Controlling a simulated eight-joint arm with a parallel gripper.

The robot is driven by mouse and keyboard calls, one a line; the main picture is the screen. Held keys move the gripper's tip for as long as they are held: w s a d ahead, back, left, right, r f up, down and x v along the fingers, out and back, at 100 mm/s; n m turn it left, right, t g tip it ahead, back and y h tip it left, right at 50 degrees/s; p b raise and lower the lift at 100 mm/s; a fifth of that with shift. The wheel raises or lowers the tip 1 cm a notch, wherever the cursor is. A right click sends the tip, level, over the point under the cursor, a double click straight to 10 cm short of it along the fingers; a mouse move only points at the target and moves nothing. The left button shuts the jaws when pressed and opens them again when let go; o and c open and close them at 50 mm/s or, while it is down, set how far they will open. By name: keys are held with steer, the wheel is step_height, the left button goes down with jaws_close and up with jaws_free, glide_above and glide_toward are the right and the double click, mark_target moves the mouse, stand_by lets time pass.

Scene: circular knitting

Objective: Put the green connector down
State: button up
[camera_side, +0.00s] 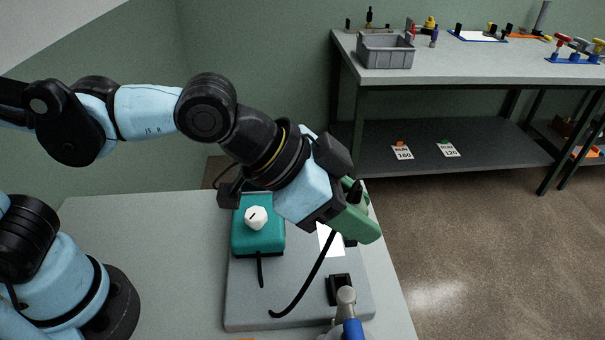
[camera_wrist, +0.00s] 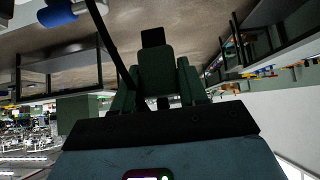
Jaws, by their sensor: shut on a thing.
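The green connector (camera_wrist: 157,72), with a dark block at its far end, sits between the two green fingers of my gripper (camera_wrist: 160,88) in the wrist view. My gripper is shut on it. In the side view my gripper (camera_side: 358,212) is tilted down to the right, above the right part of the grey board (camera_side: 240,312). There the fingers mostly hide the connector. A black cable (camera_side: 313,276) curves from the board up toward the gripper; a dark cable also shows in the wrist view (camera_wrist: 108,42).
A teal box (camera_side: 248,237) with a white knob stands on the board's left. A black block (camera_side: 340,288) and a blue-handled tool (camera_side: 352,328) are at its front right. The pale table (camera_side: 150,235) is clear to the left. A bench (camera_side: 470,67) with a grey bin stands behind.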

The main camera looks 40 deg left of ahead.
steer(key=shift+r, duration=0.2)
steer(key=shift+a+f, duration=0.2)
steer(key=shift+a, duration=0.05)
steer(key=s+a+f+m+g+h, duration=0.2)
steer(key=s+a+f+m+g, duration=0.15)
steer(key=s+a+f, duration=0.2)
steer(key=shift+m+t, duration=0.35)
steer(key=shift+m, duration=0.2)
steer(key=shift+w+a+f, duration=0.1)
steer(key=shift+a+f, duration=0.05)
steer(key=shift+f, duration=1.05)
steer(key=shift+a+f, duration=0.15)
steer(key=shift+f, duration=1.1)
steer(key=shift+w+a+f, duration=0.1)
steer(key=shift+a+f, duration=0.05)
steer(key=shift+f, duration=1.05)
steer(key=shift+f, duration=0.1)
